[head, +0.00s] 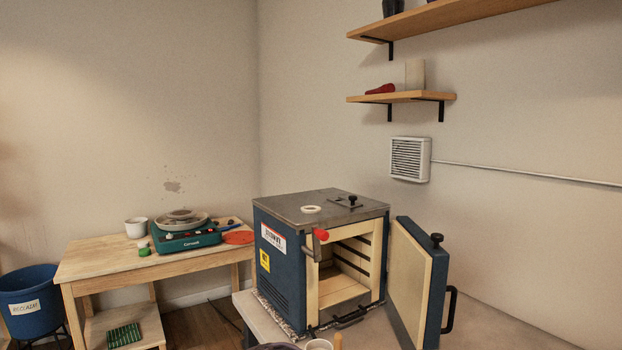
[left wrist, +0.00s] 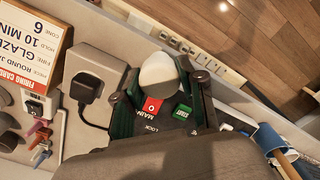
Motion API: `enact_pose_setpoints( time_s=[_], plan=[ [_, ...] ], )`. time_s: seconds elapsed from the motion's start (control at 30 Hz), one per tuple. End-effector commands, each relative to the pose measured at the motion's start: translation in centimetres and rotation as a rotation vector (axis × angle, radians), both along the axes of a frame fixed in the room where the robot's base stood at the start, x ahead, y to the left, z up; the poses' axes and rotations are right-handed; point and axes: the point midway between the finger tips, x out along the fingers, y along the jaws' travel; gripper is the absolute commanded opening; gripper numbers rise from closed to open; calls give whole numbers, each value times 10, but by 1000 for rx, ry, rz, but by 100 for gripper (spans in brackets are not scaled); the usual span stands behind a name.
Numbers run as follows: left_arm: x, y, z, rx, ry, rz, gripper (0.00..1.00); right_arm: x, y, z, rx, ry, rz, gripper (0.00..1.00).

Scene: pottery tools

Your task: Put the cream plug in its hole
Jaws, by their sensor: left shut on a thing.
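The cream plug (left wrist: 159,72) shows in the left wrist view as a pale, rounded piece between the dark fingers of my left gripper (left wrist: 165,85). The gripper is shut on it and holds it over a panel with a red MAIN switch (left wrist: 152,105) and a green START button (left wrist: 181,113). My right gripper is in neither view. In the head view the blue kiln (head: 282,262) stands with its door (head: 415,285) open. A pale ring (head: 311,209) lies on its grey top. I cannot tell which opening is the plug's hole.
A black power plug (left wrist: 88,87) and a firing card (left wrist: 30,45) are at the left in the wrist view. In the head view a wooden table (head: 95,262) with a pottery wheel (head: 182,238) stands left of the kiln. Shelves (head: 400,97) are on the wall.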

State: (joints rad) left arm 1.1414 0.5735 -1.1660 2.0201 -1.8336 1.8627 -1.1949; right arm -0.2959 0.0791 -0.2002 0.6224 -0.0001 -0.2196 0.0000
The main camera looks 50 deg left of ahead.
Motion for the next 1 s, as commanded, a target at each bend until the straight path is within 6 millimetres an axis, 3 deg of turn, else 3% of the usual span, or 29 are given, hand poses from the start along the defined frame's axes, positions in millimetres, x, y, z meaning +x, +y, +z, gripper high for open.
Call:
enact_pose_setpoints(
  time_s=[0.73, 1.0],
  plan=[
    [-86, 89, -166, -2, 6, -607, 5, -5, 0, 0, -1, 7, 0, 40],
    [-85, 82, -165, -10, -3, -624, 5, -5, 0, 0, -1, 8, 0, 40]
  ],
)
